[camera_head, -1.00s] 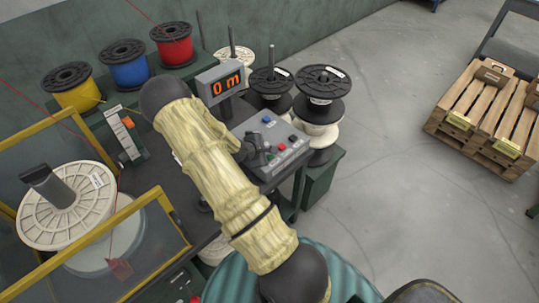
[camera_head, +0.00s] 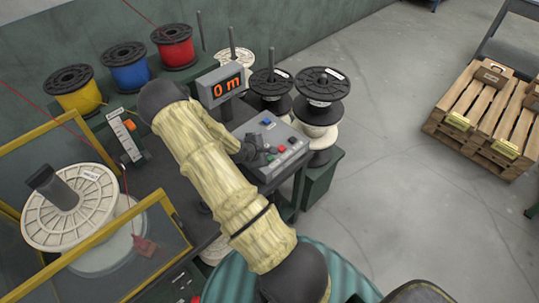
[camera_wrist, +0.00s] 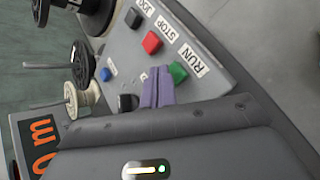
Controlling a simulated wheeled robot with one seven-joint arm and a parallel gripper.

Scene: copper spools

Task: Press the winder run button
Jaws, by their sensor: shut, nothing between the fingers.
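The grey winder control panel (camera_head: 284,166) carries a green button, a red button and a black one in a row, plus a blue button. In the wrist view the green button (camera_wrist: 178,72) sits beside the RUN label (camera_wrist: 190,60). The red button (camera_wrist: 152,43) is by STOP and the black one (camera_wrist: 133,17) by JOG. My gripper (camera_wrist: 157,76) is shut and empty, its purple fingers just left of the green button in that view. I cannot tell whether they touch it or the panel. In the head view my gripper (camera_head: 256,153) is low over the panel.
A display (camera_head: 222,86) reading "0 m" stands behind the panel. Stacked spools (camera_head: 322,84) stand to its right. A yellow-framed guard (camera_head: 120,215) and a large white spool (camera_head: 92,204) are at left. The floor at right is open up to a pallet (camera_head: 480,140).

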